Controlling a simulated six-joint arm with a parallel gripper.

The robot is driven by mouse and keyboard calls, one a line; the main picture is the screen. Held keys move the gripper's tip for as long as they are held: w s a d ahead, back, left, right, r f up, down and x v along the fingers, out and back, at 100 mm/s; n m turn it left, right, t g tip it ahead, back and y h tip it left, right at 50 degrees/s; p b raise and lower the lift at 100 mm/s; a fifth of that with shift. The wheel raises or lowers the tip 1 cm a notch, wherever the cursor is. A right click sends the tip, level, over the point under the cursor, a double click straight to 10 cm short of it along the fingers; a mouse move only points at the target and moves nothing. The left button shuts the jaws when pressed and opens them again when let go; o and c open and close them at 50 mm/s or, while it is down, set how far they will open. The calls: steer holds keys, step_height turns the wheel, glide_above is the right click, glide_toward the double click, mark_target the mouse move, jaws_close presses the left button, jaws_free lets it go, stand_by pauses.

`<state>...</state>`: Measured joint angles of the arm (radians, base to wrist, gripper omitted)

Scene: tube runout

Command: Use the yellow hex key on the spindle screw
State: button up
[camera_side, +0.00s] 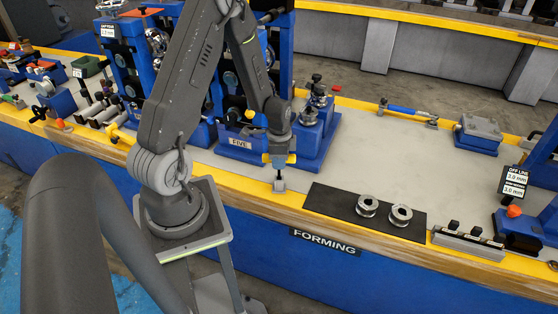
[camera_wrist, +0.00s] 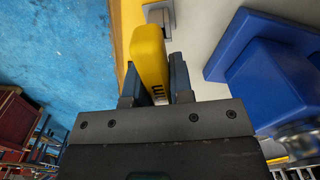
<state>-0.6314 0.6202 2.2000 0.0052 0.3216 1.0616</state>
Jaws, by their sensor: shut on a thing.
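My gripper (camera_side: 279,157) is shut on the yellow hex key (camera_wrist: 150,62), whose yellow handle sits between the two dark fingers in the wrist view. In the side view the key's yellow handle (camera_side: 290,158) shows at the fingertips, above a small grey block (camera_side: 279,186) near the bench's front edge. The block also shows past the handle in the wrist view (camera_wrist: 152,10). I cannot tell whether the key's tip is still in the block. The blue machine marked FIVE (camera_side: 240,143) stands just behind my gripper. I cannot make out the spindle screw.
A black mat (camera_side: 340,207) with two metal rings (camera_side: 367,206) (camera_side: 401,215) lies to the right. A blue-handled tool (camera_side: 408,111) and a grey-topped blue block (camera_side: 478,133) are farther back. The grey bench top (camera_side: 390,155) between them is clear. Blue machines crowd the left.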

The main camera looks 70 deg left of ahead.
jaws_close()
steer(key=shift+r, duration=0.15)
steer(key=shift+r, duration=0.6)
step_height(320, 180, up, 2)
steer(key=shift+r, duration=0.25)
steer(key=s+a+r, duration=0.6)
steer(key=s+r, duration=0.1)
steer(key=s, duration=0.3)
